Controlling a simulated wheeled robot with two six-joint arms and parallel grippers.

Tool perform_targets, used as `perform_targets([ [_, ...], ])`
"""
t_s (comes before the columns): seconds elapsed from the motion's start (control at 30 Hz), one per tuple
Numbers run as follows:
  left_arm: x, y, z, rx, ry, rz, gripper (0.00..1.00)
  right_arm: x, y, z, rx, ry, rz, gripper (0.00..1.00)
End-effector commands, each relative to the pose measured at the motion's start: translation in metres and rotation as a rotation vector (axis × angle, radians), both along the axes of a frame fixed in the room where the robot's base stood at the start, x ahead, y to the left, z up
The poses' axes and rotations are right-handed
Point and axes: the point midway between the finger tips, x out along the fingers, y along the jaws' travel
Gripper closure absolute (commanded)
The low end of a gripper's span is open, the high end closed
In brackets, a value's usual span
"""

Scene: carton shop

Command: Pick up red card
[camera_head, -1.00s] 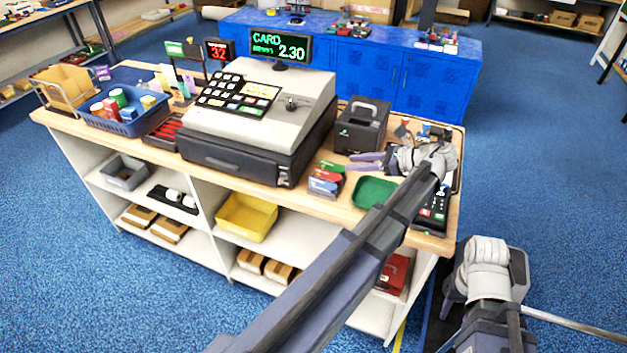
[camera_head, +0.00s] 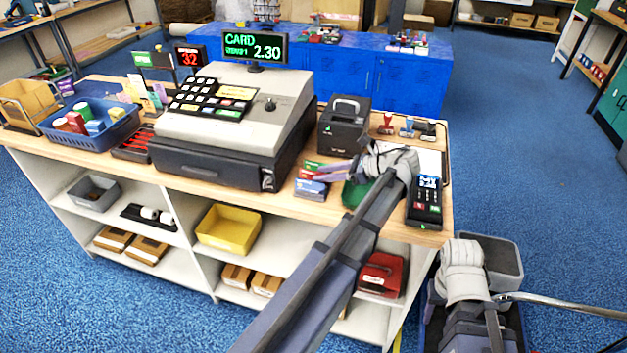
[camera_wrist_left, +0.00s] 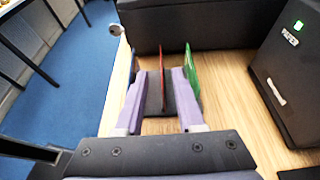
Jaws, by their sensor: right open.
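The red card (camera_head: 311,176) stands in a small card rack between a blue card (camera_head: 312,189) and a green card (camera_head: 312,166). In the left wrist view the red card (camera_wrist_left: 162,76) stands upright between the two purple fingers of my left gripper (camera_wrist_left: 161,82), with a gap on each side. The green card (camera_wrist_left: 191,74) is just right of the right finger. In the head view my left gripper (camera_head: 337,172) reaches the rack from the right, low over the counter. My right arm is at the lower right; its fingers do not show.
A cash register (camera_head: 235,125) stands left of the rack and a black printer (camera_head: 343,126) behind it. A green tray (camera_head: 355,194) lies partly under my left arm. A card terminal (camera_head: 425,203) is at the counter's right end.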

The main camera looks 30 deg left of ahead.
Motion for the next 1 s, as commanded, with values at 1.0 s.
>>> perform_targets([
  [1.0,-0.012,0.06,-0.016,0.0,0.0,0.0,0.73,0.0,0.0,-0.016,0.0,0.0,0.0,0.5],
])
